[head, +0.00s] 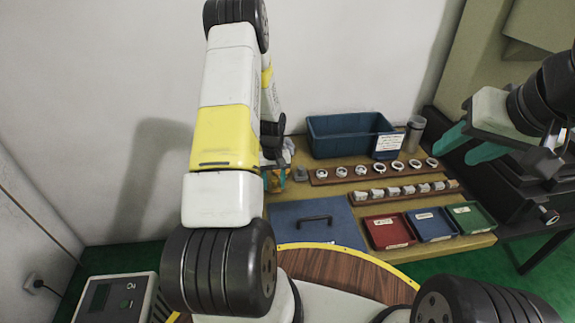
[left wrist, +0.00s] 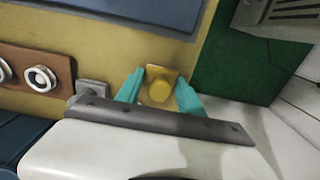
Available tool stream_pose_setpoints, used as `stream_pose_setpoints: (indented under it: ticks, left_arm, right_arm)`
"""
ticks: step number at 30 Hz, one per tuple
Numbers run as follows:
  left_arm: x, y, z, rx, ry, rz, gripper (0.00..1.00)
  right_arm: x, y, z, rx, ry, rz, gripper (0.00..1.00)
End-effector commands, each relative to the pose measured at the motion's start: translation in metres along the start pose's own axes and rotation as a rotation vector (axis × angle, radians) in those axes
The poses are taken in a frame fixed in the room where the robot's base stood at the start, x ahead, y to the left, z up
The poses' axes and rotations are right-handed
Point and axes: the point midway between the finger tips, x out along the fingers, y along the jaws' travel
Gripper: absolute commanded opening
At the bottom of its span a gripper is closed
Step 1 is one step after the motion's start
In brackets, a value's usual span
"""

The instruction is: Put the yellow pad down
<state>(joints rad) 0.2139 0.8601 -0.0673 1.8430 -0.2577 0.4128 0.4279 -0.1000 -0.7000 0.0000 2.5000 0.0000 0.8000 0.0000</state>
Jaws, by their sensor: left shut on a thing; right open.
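The yellow pad (left wrist: 159,86) is a small yellow piece with a round raised middle. In the left wrist view it sits between the two teal fingertips of my left gripper (left wrist: 160,93), which is shut on it. It is over or on the tan bench top; I cannot tell whether it touches. In the head view my left gripper (head: 276,179) is at the bench's left edge, mostly hidden behind my own arm, and the pad is hard to make out. My right gripper (head: 469,146) is open and empty, at the right above the bench's side.
The bench (head: 345,222) holds a blue bin (head: 335,134), a wooden strip of rings (head: 325,176), a second strip of pale blocks (head: 370,203), a blue lidded plate (head: 300,234), and red (head: 390,232), blue (head: 432,225) and green (head: 470,217) trays. A grey square piece (left wrist: 92,88) lies beside the left gripper.

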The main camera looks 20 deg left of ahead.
Motion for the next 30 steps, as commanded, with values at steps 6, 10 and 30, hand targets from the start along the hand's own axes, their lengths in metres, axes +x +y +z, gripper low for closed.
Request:
stream_pose_setpoints:
  ticks: [6,10,30]
  left_arm:
    - [0.003,0.000,0.000,0.000,0.000,0.000,0.64]
    - [0.003,0.000,0.000,0.000,0.000,0.000,0.67]
    - [-0.078,0.000,-0.001,0.000,0.005,0.001,0.67]
  right_arm:
    - [0.000,0.000,0.000,0.000,0.000,0.000,0.43]
    - [0.000,0.000,0.000,0.000,0.000,0.000,0.43]
    - [0.000,0.000,0.000,0.000,0.000,0.000,0.43]
